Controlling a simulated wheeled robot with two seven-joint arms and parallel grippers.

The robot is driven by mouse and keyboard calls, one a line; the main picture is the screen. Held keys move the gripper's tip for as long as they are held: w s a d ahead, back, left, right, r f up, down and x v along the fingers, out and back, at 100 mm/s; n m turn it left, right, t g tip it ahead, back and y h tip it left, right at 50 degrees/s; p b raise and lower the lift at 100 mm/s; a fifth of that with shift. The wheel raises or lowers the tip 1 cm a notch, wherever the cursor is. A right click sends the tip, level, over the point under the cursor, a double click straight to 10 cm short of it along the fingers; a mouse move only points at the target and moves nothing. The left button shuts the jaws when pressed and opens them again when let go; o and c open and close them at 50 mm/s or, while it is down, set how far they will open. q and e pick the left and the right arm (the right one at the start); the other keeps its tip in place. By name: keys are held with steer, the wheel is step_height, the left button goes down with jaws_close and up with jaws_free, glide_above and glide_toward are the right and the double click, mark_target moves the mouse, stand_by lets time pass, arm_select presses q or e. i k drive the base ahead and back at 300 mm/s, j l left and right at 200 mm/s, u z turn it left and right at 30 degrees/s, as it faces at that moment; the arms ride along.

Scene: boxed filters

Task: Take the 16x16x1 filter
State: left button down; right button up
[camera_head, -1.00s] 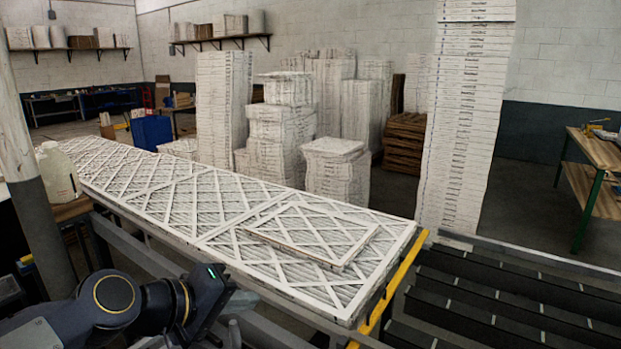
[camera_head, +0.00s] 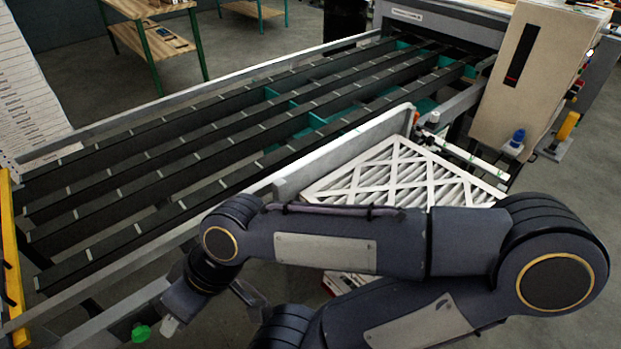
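A white-framed pleated filter with crossed diagonal strips (camera_head: 385,172) lies in the middle right of the head view, beside the dark slatted conveyor. My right arm crosses in front of it and hides its near part. Its size marking cannot be read. My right gripper (camera_head: 180,308) hangs at the lower left end of that arm, apart from the filter. Its fingers are small and partly hidden, so whether it is open or shut does not show. My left gripper is out of view.
The slatted conveyor (camera_head: 190,150) runs from lower left to a grey machine (camera_head: 440,22) at the back. A beige control box (camera_head: 540,75) stands at right. A yellow bar (camera_head: 12,260) and a white stack (camera_head: 28,95) are at left. Wooden workbenches stand behind.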

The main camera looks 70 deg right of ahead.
mark_target(397, 172)
steer(key=z, duration=3.3)
steer(key=l+u, duration=0.2)
steer(key=l, duration=1.1)
steer(key=i+l+u, duration=0.15)
steer(key=l, duration=0.55)
steer(key=l+u, duration=0.15)
steer(key=l, duration=0.5)
steer(key=i+j, duration=0.45)
steer(key=j, duration=0.2)
